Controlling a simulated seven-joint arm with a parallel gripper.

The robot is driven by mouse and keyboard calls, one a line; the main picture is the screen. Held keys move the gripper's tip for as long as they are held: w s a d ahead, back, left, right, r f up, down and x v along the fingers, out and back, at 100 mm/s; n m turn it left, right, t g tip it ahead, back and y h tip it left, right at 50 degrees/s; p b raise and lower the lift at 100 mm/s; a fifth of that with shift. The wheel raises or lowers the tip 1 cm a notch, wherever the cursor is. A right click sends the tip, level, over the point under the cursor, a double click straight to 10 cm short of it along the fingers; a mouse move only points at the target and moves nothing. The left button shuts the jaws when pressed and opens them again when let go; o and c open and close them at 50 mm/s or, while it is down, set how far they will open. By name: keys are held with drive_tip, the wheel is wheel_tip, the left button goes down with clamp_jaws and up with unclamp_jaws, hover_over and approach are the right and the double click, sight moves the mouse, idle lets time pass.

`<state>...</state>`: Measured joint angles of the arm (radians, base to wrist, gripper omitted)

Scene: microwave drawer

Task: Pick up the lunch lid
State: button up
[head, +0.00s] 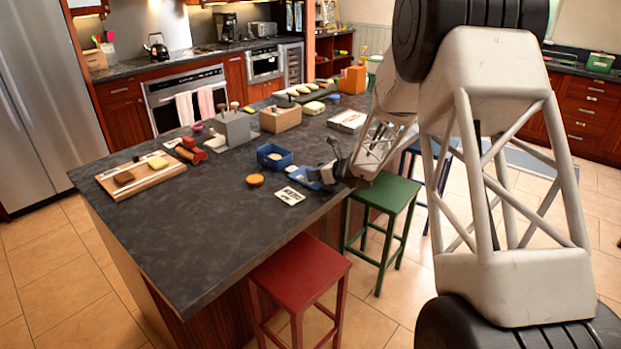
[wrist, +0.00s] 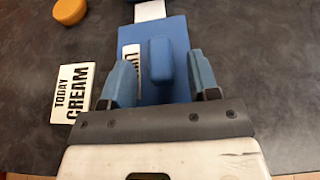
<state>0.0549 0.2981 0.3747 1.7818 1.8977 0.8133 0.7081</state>
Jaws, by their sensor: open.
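The lunch lid (wrist: 178,35) is a flat blue plate with a raised blue block (wrist: 160,60) as its handle and a white lettered label beside it, partly hidden by a finger. In the head view the lid (head: 304,179) lies near the island's front edge. My gripper (wrist: 161,70) is open, with one blue finger on each side of the handle and a gap on both sides. In the head view my gripper (head: 327,172) is at the lid's right end. I cannot tell its exact height above the lid.
A blue open box (head: 273,156) stands behind the lid. A white card reading "TODAY CREAM" (wrist: 72,94) and an orange disc (wrist: 69,11) lie to the left. A cutting board (head: 142,180) is farther left. Red (head: 300,272) and green (head: 387,194) stools stand by the island.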

idle(0.6)
drive_tip(key=c, duration=1)
drive_tip(key=shift+r, duration=0.15)
drive_tip(key=shift+r, duration=0.55)
wheel_tip(320, 180, up, 2)
drive_tip(key=shift+w+r, duration=0.1)
drive_tip(key=s, duration=0.5)
drive_tip(key=s+r, duration=0.1)
drive_tip(key=s, duration=0.4)
drive_tip(key=s+d, duration=0.1)
drive_tip(key=s, duration=0.5)
drive_tip(key=shift+d+r, duration=0.1)
drive_tip(key=shift+r, duration=0.1)
